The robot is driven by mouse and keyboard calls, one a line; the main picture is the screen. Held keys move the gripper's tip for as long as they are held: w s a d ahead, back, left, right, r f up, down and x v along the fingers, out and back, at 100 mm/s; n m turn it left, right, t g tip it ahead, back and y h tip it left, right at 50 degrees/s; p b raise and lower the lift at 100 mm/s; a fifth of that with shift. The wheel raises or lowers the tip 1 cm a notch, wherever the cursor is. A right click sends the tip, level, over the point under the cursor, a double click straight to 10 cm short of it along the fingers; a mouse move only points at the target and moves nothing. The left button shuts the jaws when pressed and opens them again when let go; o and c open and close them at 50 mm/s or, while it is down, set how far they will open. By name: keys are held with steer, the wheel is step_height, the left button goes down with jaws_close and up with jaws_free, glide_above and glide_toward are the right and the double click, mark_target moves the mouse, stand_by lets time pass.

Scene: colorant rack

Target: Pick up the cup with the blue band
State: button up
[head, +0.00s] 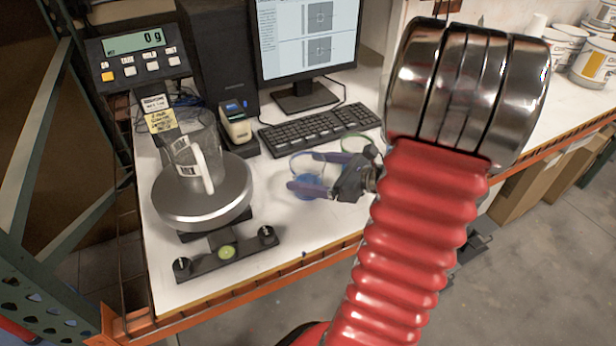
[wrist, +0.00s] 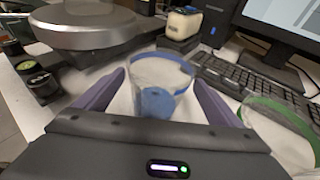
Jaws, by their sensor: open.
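The cup with the blue band (wrist: 160,78) is clear, with blue material inside. In the wrist view it stands between the two purple fingers of my open gripper (wrist: 160,92), with the fingers on either side of it. In the head view the cup (head: 307,170) is partly hidden behind my gripper (head: 304,172), which reaches in from the right. A second clear cup with a green band (wrist: 285,130) stands close to the right finger. In the head view this green-banded cup (head: 362,152) is mostly hidden behind my gripper.
A scale (head: 203,187) with a clear jug (head: 190,150) on it stands to the left, its display reading 0 g. A keyboard (head: 318,128), a monitor (head: 308,40) and a small label printer (head: 237,128) lie behind. The white table (head: 290,235) is bare in front of the cups.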

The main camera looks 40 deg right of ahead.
steer(key=x, duration=0.4)
steer(key=shift+s+a+f, duration=0.15)
steer(key=shift+f, duration=0.2)
steer(key=shift+w+a+f, duration=0.15)
steer(key=shift+w+f, duration=0.05)
steer(key=shift+w, duration=0.35)
steer(key=shift+c, duration=0.3)
steer(key=c, duration=1.1)
steer(key=shift+c, duration=0.2)
steer(key=shift+r, duration=0.25)
steer(key=shift+r, duration=4.75)
